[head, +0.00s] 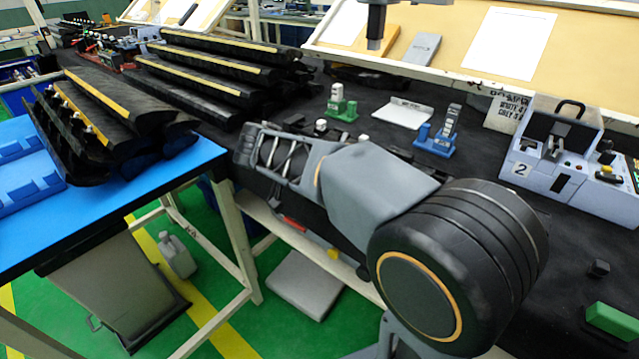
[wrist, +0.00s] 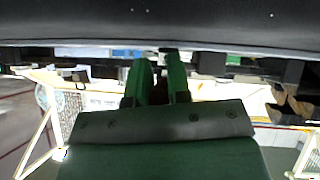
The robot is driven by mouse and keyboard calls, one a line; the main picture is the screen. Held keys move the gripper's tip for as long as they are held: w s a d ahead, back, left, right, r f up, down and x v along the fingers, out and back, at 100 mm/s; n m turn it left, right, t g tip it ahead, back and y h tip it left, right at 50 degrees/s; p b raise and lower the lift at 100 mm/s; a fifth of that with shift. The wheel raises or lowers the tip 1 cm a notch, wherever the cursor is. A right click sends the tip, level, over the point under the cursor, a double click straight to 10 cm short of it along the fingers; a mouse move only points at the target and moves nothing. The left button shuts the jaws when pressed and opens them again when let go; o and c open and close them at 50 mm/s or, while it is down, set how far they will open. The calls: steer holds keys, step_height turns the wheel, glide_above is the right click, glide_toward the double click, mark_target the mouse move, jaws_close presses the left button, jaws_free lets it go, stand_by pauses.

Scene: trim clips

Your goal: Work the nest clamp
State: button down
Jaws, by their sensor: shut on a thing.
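In the wrist view my gripper (wrist: 159,70) shows two green fingers, close together on a small dark thing (wrist: 159,92) that I cannot name for sure. In the head view my arm reaches from the lower right toward the middle left, and its own links hide the fingertips. A grey fixture marked 2 (head: 537,172) with a black handle (head: 571,106) stands at the right of the dark bench. A green clamp-like stand (head: 342,106) and a blue one (head: 436,141) stand behind my arm. I cannot tell which is the nest clamp.
Black trim panels with yellow strips (head: 215,66) lie at the back left. More trim rests on the blue-topped table (head: 175,172). A white plate (head: 403,113) lies between the two stands. A green block (head: 612,321) is at the lower right. A long dark edge (wrist: 160,27) spans the wrist view's top.

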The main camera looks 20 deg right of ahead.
steer(key=shift+f+t+h+b, duration=0.3)
steer(key=shift+f+h+b, duration=0.1)
steer(key=shift+b, duration=0.6)
steer(key=c, duration=1.1)
jaws_free()
steer(key=p+v, duration=0.2)
steer(key=v, duration=1.1)
steer(key=shift+s+a+r, duration=0.2)
steer(key=shift+a+r, duration=0.05)
